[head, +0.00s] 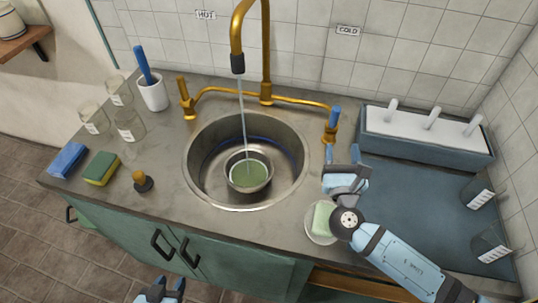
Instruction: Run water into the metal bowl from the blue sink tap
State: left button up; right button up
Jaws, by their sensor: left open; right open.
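The metal bowl (264,187) stands in the round steel sink (199,170), under the spout. A thin stream of water (243,115) falls from the brass tap's dark nozzle (238,64) into the bowl. The inside of the bowl looks greenish. The blue-handled tap (333,118) is at the sink's right rear, marked COLD on the wall. My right gripper (341,156) is open and empty, just in front of the blue tap and apart from it. My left gripper (167,288) is open and empty at the bottom edge, in front of the cabinet.
A brass-handled tap (184,100) stands at the left rear, under the HOT label. A soap dish (311,230) with green soap sits below my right gripper. Glass jars, a sponge (101,168) and a wooden-handled stopper (142,181) stand left. A rack (425,135) stands right.

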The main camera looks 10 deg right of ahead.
aim_at(336, 118)
jog(key=w+d+g+p, duration=0.1)
jog(key=w, duration=0.3)
jog(key=w+d+g+p, duration=0.1)
jog(key=w, duration=0.3)
jog(key=w+d+g+p, duration=0.1)
jog(key=w+p, duration=0.1)
jog(key=w, duration=0.2)
jog(key=shift+w+d+r, duration=0.1)
jog(key=shift+w, duration=0.3)
